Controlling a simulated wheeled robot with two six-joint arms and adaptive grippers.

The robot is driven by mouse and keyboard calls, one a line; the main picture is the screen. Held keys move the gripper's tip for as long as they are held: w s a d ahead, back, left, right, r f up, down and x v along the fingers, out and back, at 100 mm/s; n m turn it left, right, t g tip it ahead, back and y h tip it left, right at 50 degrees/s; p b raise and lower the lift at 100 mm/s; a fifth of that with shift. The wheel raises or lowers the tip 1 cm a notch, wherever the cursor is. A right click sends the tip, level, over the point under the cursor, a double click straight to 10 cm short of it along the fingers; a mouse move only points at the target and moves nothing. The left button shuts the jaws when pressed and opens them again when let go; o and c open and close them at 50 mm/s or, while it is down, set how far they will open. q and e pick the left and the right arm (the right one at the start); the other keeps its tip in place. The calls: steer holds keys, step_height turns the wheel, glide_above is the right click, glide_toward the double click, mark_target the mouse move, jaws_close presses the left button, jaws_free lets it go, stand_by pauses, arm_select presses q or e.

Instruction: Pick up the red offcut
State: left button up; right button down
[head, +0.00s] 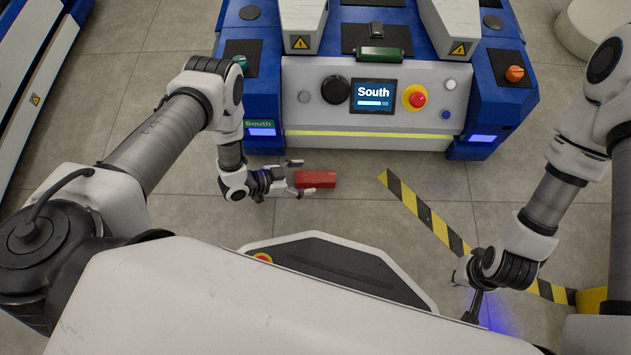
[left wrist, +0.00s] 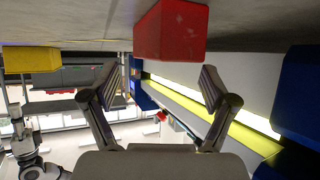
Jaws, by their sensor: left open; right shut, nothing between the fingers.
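The red offcut (head: 316,179) is a short red block lying on the grey floor in front of the lift cart marked South. My left gripper (head: 297,179) is just to its left in the head view, with its fingers spread and pointing at the block's near end. In the left wrist view the red offcut (left wrist: 171,32) shows at the top, ahead of the open fingers of my left gripper (left wrist: 158,85); I cannot tell whether they touch it. My right gripper (head: 474,305) is shut and empty at the lower right, far from the offcut.
The blue and white South lift cart (head: 444,100) stands just beyond the offcut. A yellow and black striped floor strip (head: 432,218) runs diagonally to the right, towards a yellow block (head: 591,300). Another blue and white unit (head: 40,70) stands at the far left.

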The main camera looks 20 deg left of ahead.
mark_target(314, 176)
arm_select(q)
steer(key=b+x, duration=0.1)
steer(key=x, duration=0.2)
steer(key=shift+f, duration=0.2)
steer(key=shift+r, duration=0.1)
steer(key=c, duration=1.6)
steer(key=shift+o, duration=0.2)
